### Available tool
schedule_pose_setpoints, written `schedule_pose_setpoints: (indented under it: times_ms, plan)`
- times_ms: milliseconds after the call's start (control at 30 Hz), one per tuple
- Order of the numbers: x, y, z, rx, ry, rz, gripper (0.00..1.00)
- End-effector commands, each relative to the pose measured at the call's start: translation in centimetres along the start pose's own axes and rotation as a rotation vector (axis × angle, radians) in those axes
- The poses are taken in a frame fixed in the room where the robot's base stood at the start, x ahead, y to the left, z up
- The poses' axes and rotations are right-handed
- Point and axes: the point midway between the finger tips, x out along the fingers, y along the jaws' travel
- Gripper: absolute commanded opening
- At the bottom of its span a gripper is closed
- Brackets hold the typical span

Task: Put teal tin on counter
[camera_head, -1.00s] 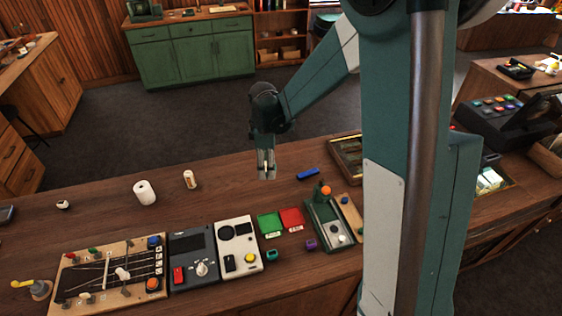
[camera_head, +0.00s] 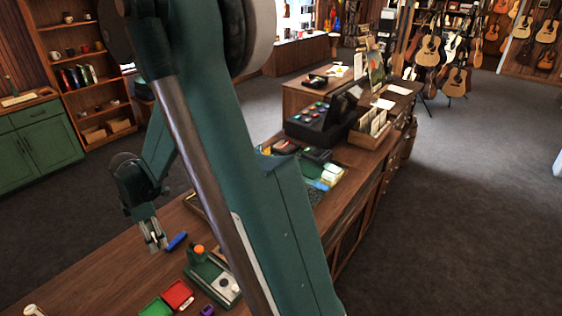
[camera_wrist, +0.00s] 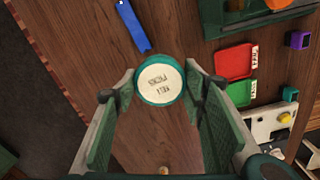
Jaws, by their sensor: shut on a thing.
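The teal tin (camera_wrist: 160,80) is round, with a teal rim and a cream lettered top. In the wrist view it sits between my fingertips, and my gripper (camera_wrist: 160,78) is shut on it. In the head view my gripper (camera_head: 154,240) points down over the far side of the brown wooden counter (camera_head: 95,278). Only a small pale spot shows between the fingers there. I cannot tell how far the tin is above the counter top, or whether it touches it.
A blue bar (camera_head: 177,241) lies just right of my gripper. A red tray (camera_head: 177,295), a green tray (camera_head: 155,308) and a green device with an orange knob (camera_head: 212,280) stand nearer. A dark register (camera_head: 318,125) is farther right. Bare wood lies left of my gripper.

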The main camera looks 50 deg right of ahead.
Motion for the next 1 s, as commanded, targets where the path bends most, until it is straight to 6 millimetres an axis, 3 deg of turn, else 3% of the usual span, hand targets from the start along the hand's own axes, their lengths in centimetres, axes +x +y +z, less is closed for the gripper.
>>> schedule_pose_setpoints:
  times_ms: [533,1000]
  plan:
    - [-0.1,0.9,13.7,0.057,0.000,0.000,0.29]
    - [-0.1,-0.5,25.1,0.102,0.000,0.000,0.29]
